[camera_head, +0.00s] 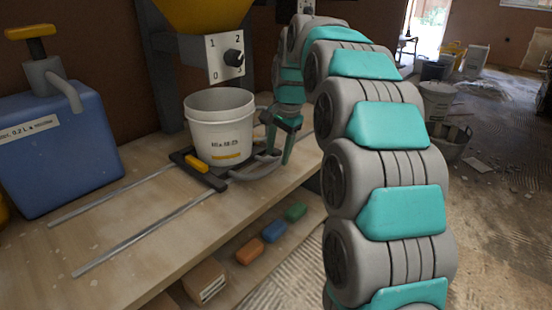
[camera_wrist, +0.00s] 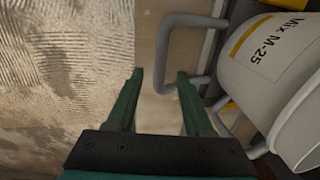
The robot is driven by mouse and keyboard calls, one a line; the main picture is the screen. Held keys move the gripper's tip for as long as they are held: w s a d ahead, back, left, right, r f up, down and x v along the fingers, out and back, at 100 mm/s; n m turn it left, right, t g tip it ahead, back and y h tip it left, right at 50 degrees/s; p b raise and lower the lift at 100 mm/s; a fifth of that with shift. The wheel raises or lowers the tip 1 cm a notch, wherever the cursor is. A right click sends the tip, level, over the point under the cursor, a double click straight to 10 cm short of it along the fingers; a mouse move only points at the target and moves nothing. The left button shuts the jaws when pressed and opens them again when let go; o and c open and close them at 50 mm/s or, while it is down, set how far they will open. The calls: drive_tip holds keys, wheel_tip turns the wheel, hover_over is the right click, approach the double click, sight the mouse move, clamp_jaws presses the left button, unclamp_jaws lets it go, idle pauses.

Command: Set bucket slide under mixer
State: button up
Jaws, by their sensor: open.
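A white bucket (camera_head: 222,135), marked "Mix M-25" in the wrist view (camera_wrist: 268,62), stands upright on the bucket slide. The mixer (camera_head: 203,12) has a yellow hopper above the bucket. My gripper (camera_head: 281,145) is open and empty beside the bucket; in the wrist view its fingertips (camera_wrist: 160,78) are near the handle loop, contact unclear.
A blue canister (camera_head: 62,150) with a yellow-topped pump stands at the left of the bench (camera_head: 165,245). A grey dial box (camera_head: 215,57) numbered 0 to 3 hangs above the bucket. Coloured blocks (camera_head: 272,230) lie on a lower shelf. Buckets and rubble lie on the floor behind.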

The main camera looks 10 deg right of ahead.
drive_tip(key=shift+w+a+f, duration=0.1)
drive_tip(key=shift+f, duration=0.6)
drive_tip(key=shift+w+a+f, duration=0.1)
drive_tip(key=shift+f, duration=0.6)
drive_tip(key=shift+c, duration=0.2)
clamp_jaws()
